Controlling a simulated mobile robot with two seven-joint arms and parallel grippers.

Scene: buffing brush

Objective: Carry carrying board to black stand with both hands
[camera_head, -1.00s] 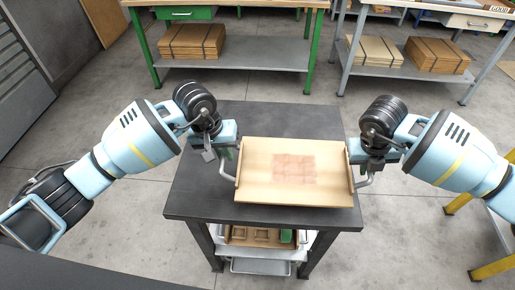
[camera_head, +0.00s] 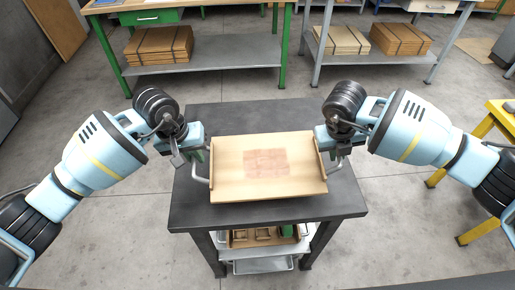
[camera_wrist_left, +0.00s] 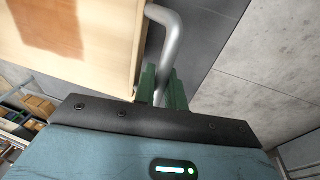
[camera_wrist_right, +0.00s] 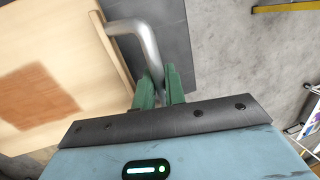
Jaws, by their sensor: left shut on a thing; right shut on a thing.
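The carrying board (camera_head: 235,185) is a light wooden tray with raised sides, a reddish-brown patch in its middle and a bent grey metal handle at each end. It is over the black stand (camera_head: 340,205); I cannot tell whether it touches the top. My left gripper (camera_wrist_left: 163,90) is shut on the left handle (camera_wrist_left: 172,35). My right gripper (camera_wrist_right: 158,90) is shut on the right handle (camera_wrist_right: 145,40). The board also shows in the left wrist view (camera_wrist_left: 100,70) and the right wrist view (camera_wrist_right: 70,50).
A lower shelf (camera_head: 265,267) under the stand's top holds a wooden tray and a green item. Benches with cardboard stacks (camera_head: 160,45) stand at the back. A yellow-framed table (camera_head: 495,115) is at the right. Grey floor is open around the stand.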

